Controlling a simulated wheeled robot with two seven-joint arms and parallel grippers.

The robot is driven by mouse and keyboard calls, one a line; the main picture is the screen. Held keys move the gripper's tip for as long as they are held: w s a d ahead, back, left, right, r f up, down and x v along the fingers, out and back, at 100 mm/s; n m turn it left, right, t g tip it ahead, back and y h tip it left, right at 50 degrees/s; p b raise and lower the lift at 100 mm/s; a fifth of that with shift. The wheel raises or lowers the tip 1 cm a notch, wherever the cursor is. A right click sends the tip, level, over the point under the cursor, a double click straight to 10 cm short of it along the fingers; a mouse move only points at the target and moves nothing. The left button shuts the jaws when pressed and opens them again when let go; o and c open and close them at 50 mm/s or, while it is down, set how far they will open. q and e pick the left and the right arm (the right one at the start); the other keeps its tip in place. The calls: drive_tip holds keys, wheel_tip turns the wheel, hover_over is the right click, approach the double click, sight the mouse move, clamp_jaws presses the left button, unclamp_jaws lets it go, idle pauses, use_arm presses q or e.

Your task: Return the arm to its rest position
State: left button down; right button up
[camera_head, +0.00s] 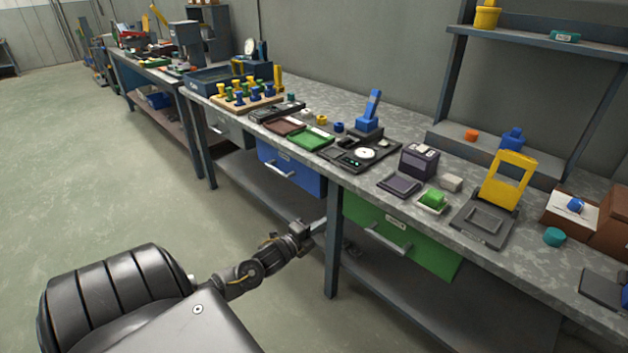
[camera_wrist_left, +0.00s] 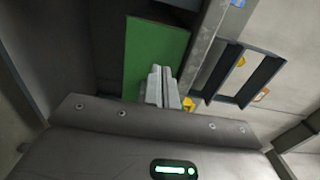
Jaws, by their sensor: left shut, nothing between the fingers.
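My left arm reaches in from the lower left in the head view. Its gripper (camera_head: 318,228) is near the front of the bench, close to the bench leg between the blue drawer (camera_head: 290,170) and the green drawer (camera_head: 400,236). In the left wrist view my left gripper (camera_wrist_left: 160,72) has its two fingers together, with nothing between them. The green drawer front (camera_wrist_left: 150,55) lies beyond the fingers there. I cannot tell whether the gripper touches the bench. My right gripper is in neither view.
The workbench (camera_head: 395,165) runs diagonally, crowded with trays, a blue-handled device (camera_head: 370,112) and a yellow-framed device (camera_head: 507,180). Both drawers have protruding handles. A lower shelf (camera_head: 400,290) lies beneath. Open floor (camera_head: 120,180) is at the left.

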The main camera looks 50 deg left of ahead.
use_arm(q)
drive_tip(key=shift+s, duration=1.15)
drive_tip(key=shift+d, duration=0.1)
